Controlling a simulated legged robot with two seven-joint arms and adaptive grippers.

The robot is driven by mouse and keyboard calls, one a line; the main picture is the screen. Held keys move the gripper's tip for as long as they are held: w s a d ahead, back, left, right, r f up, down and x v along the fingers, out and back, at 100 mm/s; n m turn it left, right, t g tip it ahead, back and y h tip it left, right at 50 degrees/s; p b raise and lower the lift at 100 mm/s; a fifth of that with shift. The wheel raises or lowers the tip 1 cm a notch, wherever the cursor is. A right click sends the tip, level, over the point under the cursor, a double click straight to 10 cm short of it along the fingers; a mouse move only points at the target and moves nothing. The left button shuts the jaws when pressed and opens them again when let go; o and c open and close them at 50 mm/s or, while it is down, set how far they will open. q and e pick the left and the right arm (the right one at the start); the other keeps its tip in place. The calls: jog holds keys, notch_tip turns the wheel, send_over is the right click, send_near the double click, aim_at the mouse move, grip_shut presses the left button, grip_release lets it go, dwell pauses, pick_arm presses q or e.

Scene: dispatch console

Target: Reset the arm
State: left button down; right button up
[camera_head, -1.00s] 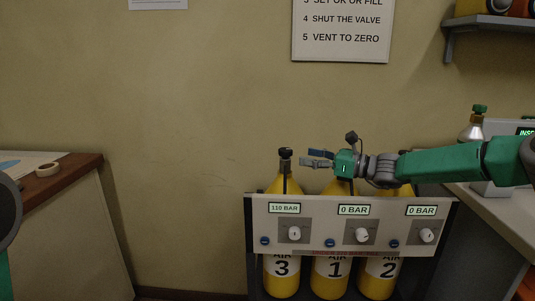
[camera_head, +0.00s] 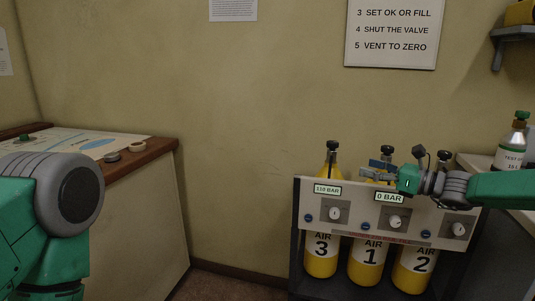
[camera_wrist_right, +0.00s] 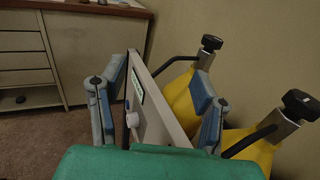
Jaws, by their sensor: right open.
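My right gripper (camera_head: 368,169) is open and empty, reaching in from the right just above the top edge of the gauge panel (camera_head: 360,213). In the right wrist view, the panel (camera_wrist_right: 150,105) shows edge-on between the spread fingers (camera_wrist_right: 160,88). Yellow cylinders AIR 3 (camera_head: 321,262), AIR 1 (camera_head: 366,268) and AIR 2 (camera_head: 412,273) stand upright behind it. The leftmost display reads 110 BAR (camera_head: 327,190) and the middle one 0 BAR (camera_head: 389,197). The right display is hidden by my right arm. My left arm shows at the left edge; its gripper is out of view.
A wooden-topped cabinet (camera_head: 160,148) with a tape roll (camera_head: 137,147) stands at the left. A counter with a green-capped bottle (camera_head: 514,145) is at the right, under a shelf (camera_head: 512,35). A procedure sign (camera_head: 393,33) hangs on the wall. The floor between cabinet and rack is clear.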

jog(key=s+a+f+n+g+h, duration=0.1)
jog(key=s+a+f+n+g, duration=0.15)
jog(key=s+a+f, duration=0.45)
jog(key=s+a+f+n+g+h, duration=0.2)
jog(key=s+a+f+g, duration=0.1)
jog(key=f, duration=0.7)
jog(key=s+a+f+n+g+h, duration=0.3)
jog(key=s+f+n+g+h, duration=0.15)
jog(key=s+f, duration=0.8)
jog(key=s+d+f+n+g+h, duration=0.15)
jog(key=s+f+n, duration=0.25)
jog(key=s, duration=0.4)
jog(key=s+d+f+n+h, duration=0.25)
jog(key=s+f, duration=0.25)
jog(key=s, duration=0.4)
jog(key=s+d+r+n+h, duration=0.1)
jog(key=s+d+n, duration=0.3)
jog(key=s, duration=0.3)
jog(key=s+d+r+n+h, duration=0.1)
jog(key=s+d+n, duration=0.4)
jog(key=s+n, duration=0.2)
jog(key=shift+s+r+t, duration=0.25)
jog(key=shift+r+t, duration=0.05)
jog(key=shift+t, duration=0.05)
